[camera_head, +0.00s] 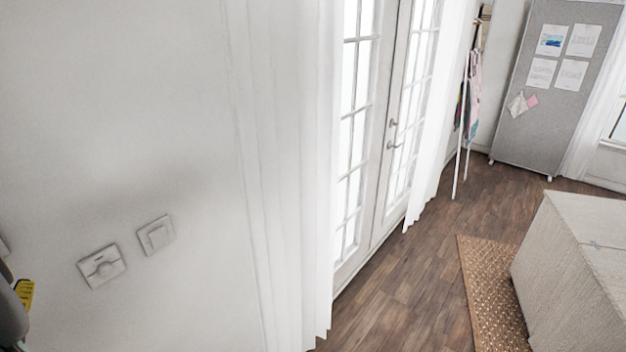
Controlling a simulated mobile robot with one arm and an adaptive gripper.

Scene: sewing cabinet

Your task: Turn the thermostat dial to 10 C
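My gripper's fingers are not visible.
A square white switch plate (156,235) sits right of the thermostat. White curtains (285,150) hang beside glazed doors (385,130). A large grey block-like piece (565,270) stands by a woven rug (485,300). Wood floor (400,290) lies open between.

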